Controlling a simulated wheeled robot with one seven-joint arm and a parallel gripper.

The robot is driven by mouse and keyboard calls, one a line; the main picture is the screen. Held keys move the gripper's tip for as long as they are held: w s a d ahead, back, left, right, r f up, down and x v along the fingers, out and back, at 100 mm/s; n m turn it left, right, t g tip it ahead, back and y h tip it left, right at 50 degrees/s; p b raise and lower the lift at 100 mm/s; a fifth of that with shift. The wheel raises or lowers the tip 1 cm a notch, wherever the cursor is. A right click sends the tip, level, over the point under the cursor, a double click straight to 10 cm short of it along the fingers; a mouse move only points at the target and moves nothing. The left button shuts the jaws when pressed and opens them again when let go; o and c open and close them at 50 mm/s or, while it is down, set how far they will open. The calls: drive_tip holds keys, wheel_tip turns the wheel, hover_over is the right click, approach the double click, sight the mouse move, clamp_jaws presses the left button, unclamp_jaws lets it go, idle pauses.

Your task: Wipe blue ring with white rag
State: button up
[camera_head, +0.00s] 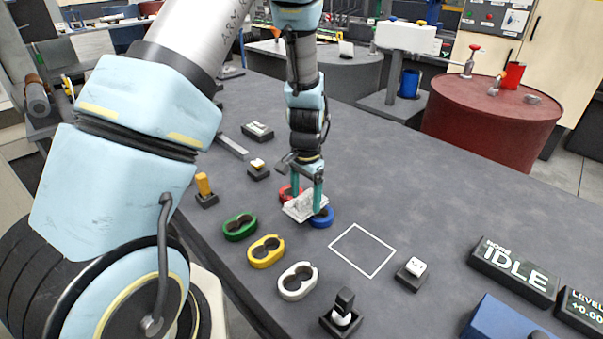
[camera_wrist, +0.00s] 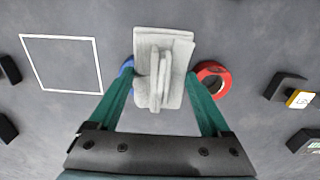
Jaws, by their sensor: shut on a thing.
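The white rag (camera_head: 299,209) is a crumpled, layered cloth between the fingers of my gripper (camera_head: 307,207), low over the grey table. My gripper is shut on it; the rag also shows in the wrist view (camera_wrist: 165,45), with a raised fold in its middle. The blue ring (camera_head: 323,218) lies on the table at the rag's right side in the head view. In the wrist view the blue ring (camera_wrist: 126,69) is mostly hidden behind the rag and the left finger. I cannot tell whether the rag touches it.
A red ring (camera_wrist: 222,76) lies close on the rag's other side. Green (camera_head: 229,232), yellow (camera_head: 257,261) and white (camera_head: 288,291) double-holed pieces lie along the near edge. A white outlined square (camera_head: 345,266) is empty. Small black holders and an IDLE display (camera_head: 513,270) stand around.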

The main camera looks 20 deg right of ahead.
drive_tip(key=shift+r+p, duration=2.1)
drive_tip(key=shift+r, duration=1)
